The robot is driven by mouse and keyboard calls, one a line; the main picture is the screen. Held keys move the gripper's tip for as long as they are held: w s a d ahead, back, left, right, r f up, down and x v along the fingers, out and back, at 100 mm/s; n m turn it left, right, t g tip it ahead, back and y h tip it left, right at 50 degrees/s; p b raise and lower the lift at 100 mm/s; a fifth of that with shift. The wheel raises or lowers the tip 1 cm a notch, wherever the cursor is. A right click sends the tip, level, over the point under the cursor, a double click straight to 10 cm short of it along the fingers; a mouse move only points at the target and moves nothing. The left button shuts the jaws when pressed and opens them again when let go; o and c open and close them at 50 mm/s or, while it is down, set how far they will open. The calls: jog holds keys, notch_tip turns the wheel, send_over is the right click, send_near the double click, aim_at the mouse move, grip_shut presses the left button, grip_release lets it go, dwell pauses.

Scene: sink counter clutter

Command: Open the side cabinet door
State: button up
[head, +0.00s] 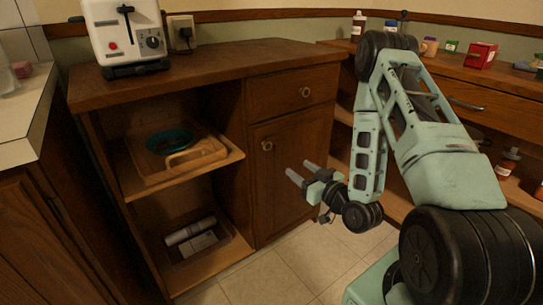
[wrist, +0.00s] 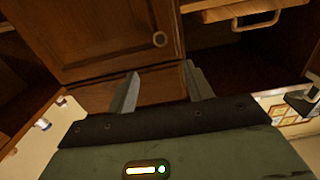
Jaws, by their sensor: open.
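The side cabinet door (head: 283,190) is a brown wooden panel door, shut, below a drawer in the right part of the wooden cabinet. Its round knob (head: 267,146) is near the door's upper left corner. My gripper (head: 299,168) is open and empty in front of the door, to the right of and a little lower than the knob in the head view. The wrist view looks upside down. There the door (wrist: 95,35) and knob (wrist: 160,39) lie beyond my gripper (wrist: 162,70), with a visible gap. Nothing is between the fingers.
Above the door is a drawer (head: 297,93) with its own round knob. To the left are open shelves with a wooden tray (head: 130,183) and rolled items (head: 190,231). A toaster (head: 125,35) stands on top. A counter (head: 450,78) with clutter runs along the right.

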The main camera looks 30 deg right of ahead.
aim_at(268, 147)
jog(key=w, duration=1.4)
jog(key=shift+w+a, duration=0.25)
jog(key=shift+w, duration=0.1)
grip_shut()
